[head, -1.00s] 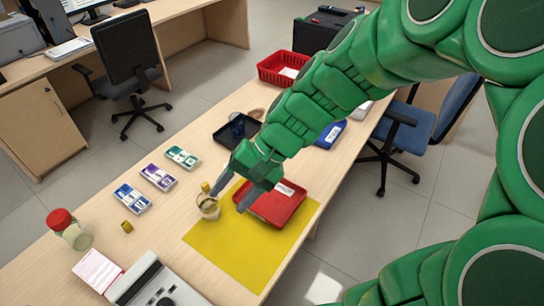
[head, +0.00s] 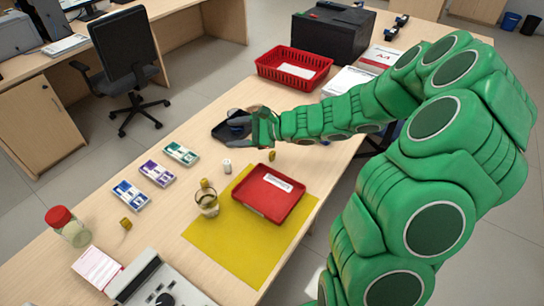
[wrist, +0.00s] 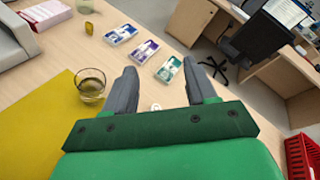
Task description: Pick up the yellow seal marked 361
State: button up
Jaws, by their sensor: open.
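Several small yellow seals show in the head view. One (head: 125,224) lies on the counter at left, one (head: 272,155) is beside the red tray (head: 268,196), and one (head: 205,184) is at the rim of the glass (head: 207,203). Their numbers are too small to read. In the wrist view the left seal (wrist: 88,28) and the glass (wrist: 91,88) lie left of the fingers. My gripper (wrist: 160,68) is open and empty, above the counter. In the head view my gripper (head: 238,128) is over the dark tray's area, away from the seals.
A white cylinder (head: 227,166) stands near my gripper. Banknote bundles (head: 157,174) lie in a row at left. A yellow mat (head: 235,247) lies under the red tray. A red-lidded jar (head: 68,226) and a red basket (head: 293,70) stand on the counter.

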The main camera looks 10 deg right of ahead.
jog(key=w+d+f+m+t+h, duration=0.2)
jog(key=w+d+f+m+t, duration=0.1)
jog(key=w+d+f+m, duration=0.5)
jog(key=m+t+h, duration=0.2)
jog(key=m+h, duration=0.1)
jog(key=m, duration=0.1)
send_near(270, 153)
jog(key=w, duration=0.1)
jog(key=w+a+f, duration=0.1)
jog(key=w+f, duration=0.1)
jog(key=shift+w+a+f, duration=0.2)
jog(key=shift+w+a, duration=0.1)
jog(key=shift+w, duration=0.1)
jog(key=shift+x, duration=3.85)
jog(key=shift+s+a, duration=0.1)
jog(key=shift+a, duration=0.05)
jog(key=c, duration=1)
jog(key=shift+r, duration=0.1)
jog(key=shift+c, duration=0.2)
